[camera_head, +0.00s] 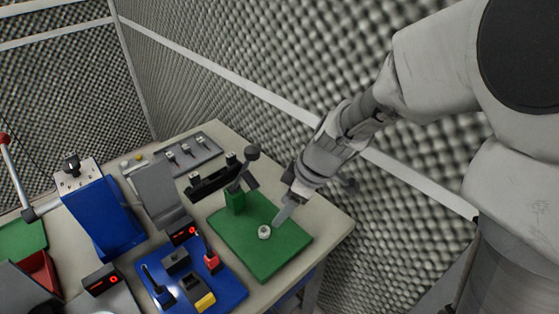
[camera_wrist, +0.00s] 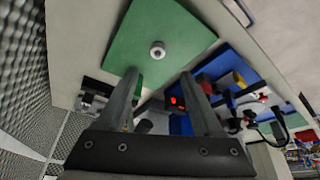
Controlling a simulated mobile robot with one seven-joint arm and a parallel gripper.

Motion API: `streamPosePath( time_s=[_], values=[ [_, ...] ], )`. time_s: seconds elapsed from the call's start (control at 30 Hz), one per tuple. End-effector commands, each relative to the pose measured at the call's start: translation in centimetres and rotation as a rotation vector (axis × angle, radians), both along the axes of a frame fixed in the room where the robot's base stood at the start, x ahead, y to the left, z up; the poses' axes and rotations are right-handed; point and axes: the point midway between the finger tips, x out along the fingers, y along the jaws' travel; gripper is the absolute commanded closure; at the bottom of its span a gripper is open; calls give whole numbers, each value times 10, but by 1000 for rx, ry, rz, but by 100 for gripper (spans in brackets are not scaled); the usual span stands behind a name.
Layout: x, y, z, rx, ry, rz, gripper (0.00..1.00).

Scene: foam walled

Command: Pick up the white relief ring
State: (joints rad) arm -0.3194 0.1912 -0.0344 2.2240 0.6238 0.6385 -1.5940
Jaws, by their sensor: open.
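The white relief ring (camera_head: 264,232) is a small white ring with a dark centre. It sits on a green board (camera_head: 285,254) at the right end of the table. The ring also shows in the wrist view (camera_wrist: 157,51), ahead of my fingertips. My gripper (camera_head: 280,217) is just above and to the right of the ring in the head view. In the wrist view my gripper (camera_wrist: 158,76) has its two fingers wide apart with nothing between them. The ring lies beyond the tips, nearer the left finger's line.
A green block with a dark lever (camera_head: 236,199) stands at the green board's back left corner. A blue board (camera_head: 225,284) with switches and a red-digit display (camera_head: 184,233) lies to the left. Grey foam walls (camera_head: 240,60) rise behind the table.

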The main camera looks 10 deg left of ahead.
Motion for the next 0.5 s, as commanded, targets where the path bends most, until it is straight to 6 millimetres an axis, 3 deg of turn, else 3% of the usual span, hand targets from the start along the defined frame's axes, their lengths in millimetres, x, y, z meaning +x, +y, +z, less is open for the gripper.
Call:
streamPosePath(
  time_s=[0.2,0.5],
  values=[
    [2,16,-42,-2,4,0,32],
    [5,25,-60,-1,1,-1,32]
  ],
)
